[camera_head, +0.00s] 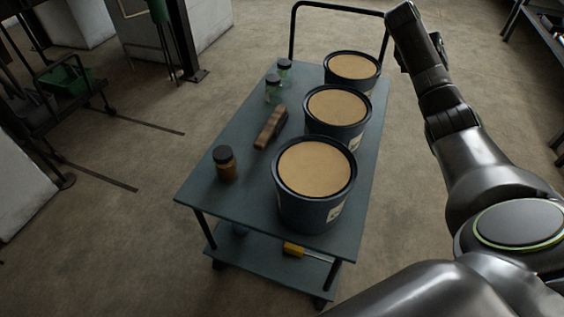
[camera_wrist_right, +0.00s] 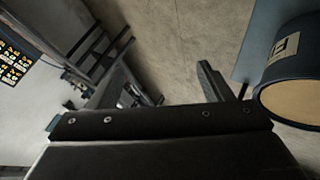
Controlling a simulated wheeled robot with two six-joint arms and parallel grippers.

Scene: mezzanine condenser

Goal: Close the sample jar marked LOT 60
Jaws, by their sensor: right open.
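A jar of brown contents with a black lid on top (camera_head: 225,163) stands upright near the front left of the blue-grey cart top (camera_head: 240,121). Two smaller jars with dark lids, one nearer (camera_head: 272,90) and one farther (camera_head: 285,72), stand at the far left of the cart. Their contents look greenish. No lot marking is readable on any jar. My right arm reaches up the right side of the head view. In the right wrist view a finger of my right gripper (camera_wrist_right: 214,82) shows, open and empty, apart from the jars. My left gripper is out of view.
Three dark tubs with tan tops, near (camera_head: 315,208), middle (camera_head: 336,133) and far (camera_head: 352,88), line the cart's right side. A brown block-like object (camera_head: 270,127) lies between the jars. A yellow-handled tool (camera_head: 293,248) lies on the lower shelf.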

